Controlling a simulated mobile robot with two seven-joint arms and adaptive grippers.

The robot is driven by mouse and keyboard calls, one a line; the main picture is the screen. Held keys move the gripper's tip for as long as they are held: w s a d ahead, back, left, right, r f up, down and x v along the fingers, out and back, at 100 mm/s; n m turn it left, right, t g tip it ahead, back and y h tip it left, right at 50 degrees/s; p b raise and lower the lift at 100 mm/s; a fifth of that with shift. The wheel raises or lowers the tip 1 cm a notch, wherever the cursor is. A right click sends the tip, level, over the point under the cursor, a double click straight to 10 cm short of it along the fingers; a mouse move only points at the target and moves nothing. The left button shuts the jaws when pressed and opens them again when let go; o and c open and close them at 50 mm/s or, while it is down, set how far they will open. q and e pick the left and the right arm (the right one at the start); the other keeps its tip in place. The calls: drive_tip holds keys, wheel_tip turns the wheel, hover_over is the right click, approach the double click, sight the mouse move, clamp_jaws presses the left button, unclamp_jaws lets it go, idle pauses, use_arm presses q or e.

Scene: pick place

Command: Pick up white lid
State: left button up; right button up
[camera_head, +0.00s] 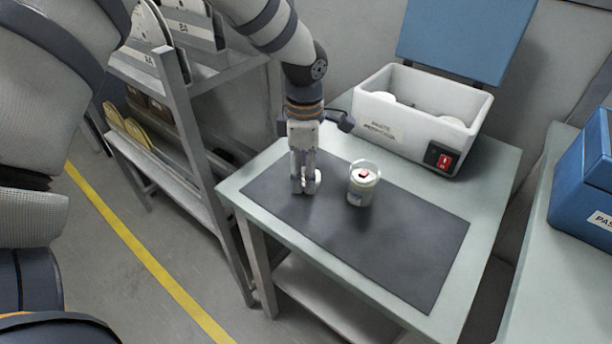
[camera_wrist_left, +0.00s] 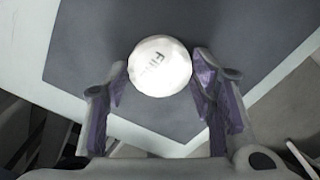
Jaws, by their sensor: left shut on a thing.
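The white lid (camera_wrist_left: 160,66) is round, with dark lettering on its face, and sits between my left gripper's fingertips in the left wrist view. My left gripper (camera_head: 305,187) points down over the left part of the dark mat in the head view, shut on the lid. In the head view the fingers mostly hide the lid; only a small white part (camera_head: 311,181) shows. I cannot tell whether the lid touches the mat. My left gripper (camera_wrist_left: 158,85) shows purple finger pads in the wrist view. My right gripper is not in view.
A jar (camera_head: 359,190) with pale contents and a red mark on top stands just right of my left gripper on the dark mat (camera_head: 400,250). A white box (camera_head: 410,135) with a red switch stands behind. A shelf rack (camera_head: 205,170) is left; a blue bin (camera_head: 590,180) is right.

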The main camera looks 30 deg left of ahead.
use_arm(q)
wheel_tip(320, 180, up, 3)
drive_tip(key=shift+w+r, duration=0.1)
drive_tip(key=shift+r, duration=0.05)
drive_tip(key=s+d+r+p, duration=0.3)
drive_tip(key=s+d+r, duration=0.6)
drive_tip(key=s+r, duration=0.1)
drive_tip(key=w, duration=0.4)
drive_tip(key=w+d, duration=0.1)
drive_tip(key=w, duration=0.3)
drive_tip(key=w+d+b, duration=0.1)
drive_tip(key=w, duration=0.3)
drive_tip(key=shift+d+f, duration=0.1)
drive_tip(key=shift+f, duration=0.05)
wheel_tip(320, 180, down, 3)
drive_tip(key=shift+f+b, duration=0.2)
drive_tip(key=shift+b, duration=0.3)
drive_tip(key=shift+f, duration=0.7)
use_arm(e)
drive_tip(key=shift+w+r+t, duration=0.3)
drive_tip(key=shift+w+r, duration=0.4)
use_arm(q)
drive_tip(key=shift+r, duration=0.1)
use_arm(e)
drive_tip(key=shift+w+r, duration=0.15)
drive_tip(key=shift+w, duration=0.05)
